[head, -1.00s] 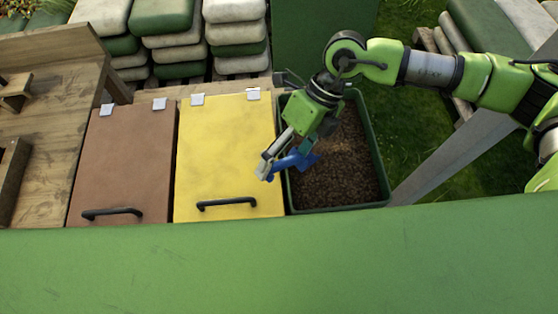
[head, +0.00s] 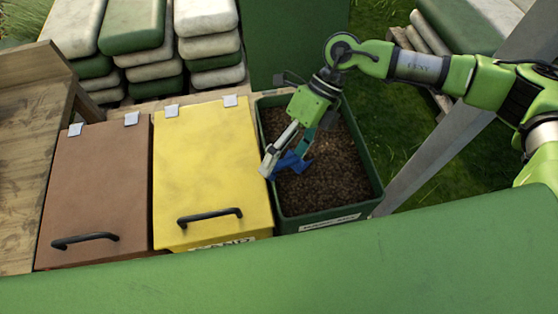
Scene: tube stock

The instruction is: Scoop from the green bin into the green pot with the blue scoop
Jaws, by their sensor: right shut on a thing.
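The green bin (head: 374,172) stands open at the centre right of the head view and holds brown pellets or soil. My right gripper (head: 277,163) points down at the bin's left side and is shut on the blue scoop (head: 290,163). The scoop shows over the left part of the bin's contents; I cannot tell whether it touches them. Part of the scoop is hidden by the gripper fingers. The green pot cannot be made out. My left gripper is not in view.
Left of the bin are a yellow lidded bin (head: 208,160) and a brown lidded bin (head: 98,195), both closed, with black handles. A wooden bench (head: 25,150) is at far left. Stacked sacks (head: 205,40) stand behind. A green surface (head: 300,270) fills the foreground.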

